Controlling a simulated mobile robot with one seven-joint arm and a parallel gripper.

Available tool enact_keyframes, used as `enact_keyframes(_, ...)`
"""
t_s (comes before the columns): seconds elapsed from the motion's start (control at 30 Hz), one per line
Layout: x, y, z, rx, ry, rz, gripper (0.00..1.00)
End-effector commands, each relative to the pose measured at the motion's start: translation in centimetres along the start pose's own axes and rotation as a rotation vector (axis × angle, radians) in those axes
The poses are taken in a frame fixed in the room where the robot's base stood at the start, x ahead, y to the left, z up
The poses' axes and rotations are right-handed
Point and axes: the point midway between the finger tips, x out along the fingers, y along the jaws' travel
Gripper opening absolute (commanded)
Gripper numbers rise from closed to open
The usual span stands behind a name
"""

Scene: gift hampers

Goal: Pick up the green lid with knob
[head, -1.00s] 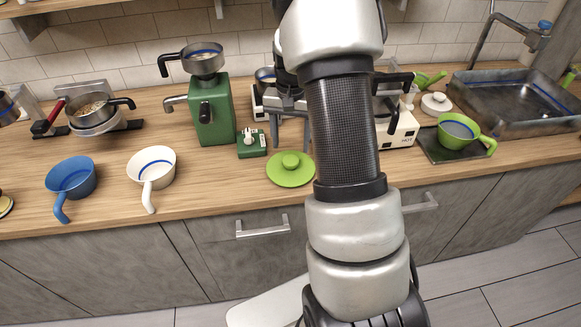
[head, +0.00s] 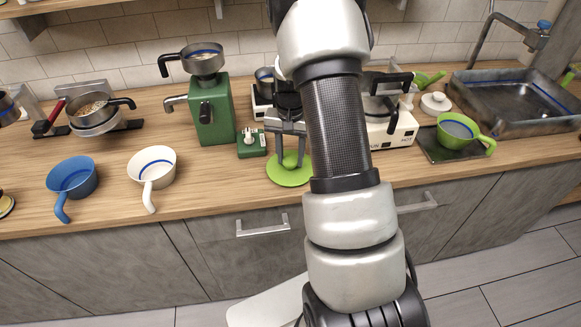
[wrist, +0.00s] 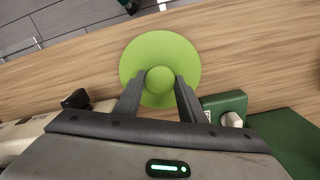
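The green lid with knob (head: 288,176) lies flat on the wooden counter near its front edge, and the wrist view shows it whole with its rim (wrist: 160,45). Its round knob (wrist: 160,80) stands at its middle. My gripper (head: 290,162) is over the lid, with its fingers pointing down. In the wrist view my gripper (wrist: 160,82) is open, one finger on each side of the knob. A narrow gap seems to show beside the knob; I cannot tell whether either finger touches it.
A white cooker (head: 392,128) is to the right. White (head: 152,168) and blue (head: 72,178) pans sit left. The counter before the lid is clear.

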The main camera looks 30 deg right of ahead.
Motion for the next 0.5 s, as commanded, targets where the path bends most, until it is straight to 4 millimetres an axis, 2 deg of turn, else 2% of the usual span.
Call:
enact_keyframes(0.03,0.0,0.0,0.0,0.000,0.000,0.000,0.13)
enact_keyframes(0.1,0.0,0.0,0.0,0.000,0.000,0.000,0.04)
enact_keyframes(0.37,-0.3,0.0,0.0,0.000,0.001,0.000,0.04)
enact_keyframes(0.5,-2.0,-0.1,-0.1,0.000,0.004,-0.002,0.03)
